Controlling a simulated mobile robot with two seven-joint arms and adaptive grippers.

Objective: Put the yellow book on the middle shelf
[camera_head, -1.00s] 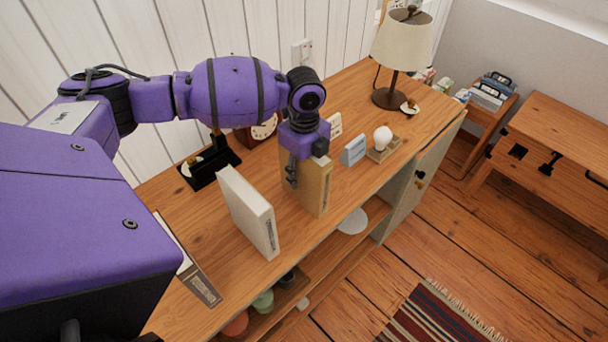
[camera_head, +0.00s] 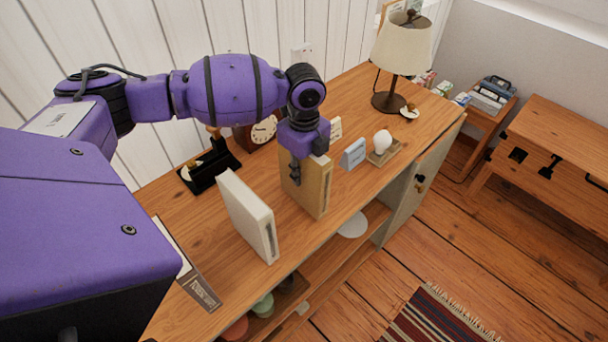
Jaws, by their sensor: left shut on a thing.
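The yellow book (camera_head: 313,190), tan-yellow with a pale page edge, stands upright on the wooden cabinet top. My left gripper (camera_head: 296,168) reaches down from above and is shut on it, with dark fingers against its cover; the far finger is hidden. The cabinet (camera_head: 185,225) has an open front with shelves below its top. One shelf (camera_head: 330,265) shows beneath the top, with a white dish (camera_head: 353,225) and several coloured bowls on it. The deeper shelves are hidden from this angle. My right gripper is out of view.
A white book (camera_head: 249,217) stands just left of the yellow one. A flat book (camera_head: 200,285) lies farther left. A clock (camera_head: 263,131), a blue box (camera_head: 353,154), an egg-shaped ornament (camera_head: 382,142) and a lamp (camera_head: 402,45) stand behind and right. The floor in front is clear around a striped rug (camera_head: 440,315).

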